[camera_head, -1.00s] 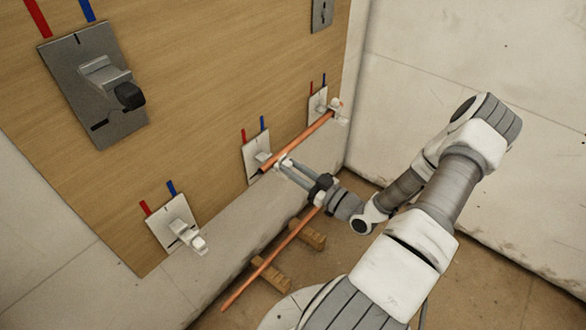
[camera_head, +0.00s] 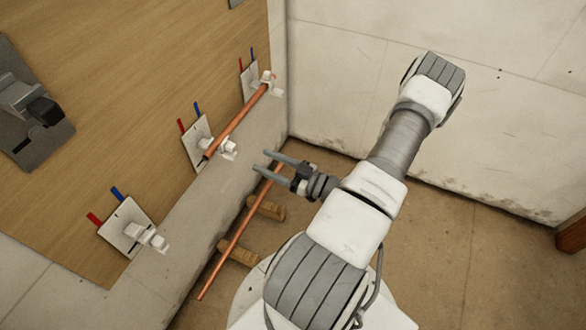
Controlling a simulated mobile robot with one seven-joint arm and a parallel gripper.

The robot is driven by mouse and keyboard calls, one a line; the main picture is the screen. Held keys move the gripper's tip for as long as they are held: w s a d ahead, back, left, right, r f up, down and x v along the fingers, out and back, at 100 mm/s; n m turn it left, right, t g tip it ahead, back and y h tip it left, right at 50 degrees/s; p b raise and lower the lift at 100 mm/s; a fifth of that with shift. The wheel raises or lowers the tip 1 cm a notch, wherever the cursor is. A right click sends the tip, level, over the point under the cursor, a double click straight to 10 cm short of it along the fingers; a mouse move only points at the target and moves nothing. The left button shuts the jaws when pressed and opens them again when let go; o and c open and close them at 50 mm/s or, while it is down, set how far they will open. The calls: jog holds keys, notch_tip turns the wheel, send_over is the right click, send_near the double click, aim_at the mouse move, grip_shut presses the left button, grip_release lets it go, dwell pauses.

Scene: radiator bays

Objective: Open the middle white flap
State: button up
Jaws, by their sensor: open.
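The middle white bracket (camera_head: 196,144) is fixed on the wooden panel, below a red and a blue mark. Its small white flap (camera_head: 229,148) sits at the bracket's outer end; I cannot tell whether it is open or shut. A copper pipe (camera_head: 237,121) runs from this bracket to the far white bracket (camera_head: 251,81), its near end in front of the middle plate. My gripper (camera_head: 262,161) is open and empty, to the right of the flap and apart from it, with its fingers pointing toward the panel.
A near white bracket (camera_head: 125,227) is at the lower left, without a pipe. A grey plate with a dark knob (camera_head: 44,111) is at the left. A second copper pipe (camera_head: 238,235) lies across wooden blocks (camera_head: 238,252) on the floor.

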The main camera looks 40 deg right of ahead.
jog(key=p+v, duration=0.1)
jog(key=v, duration=0.6)
jog(key=shift+s+d, duration=0.15)
jog(key=shift+s, duration=0.25)
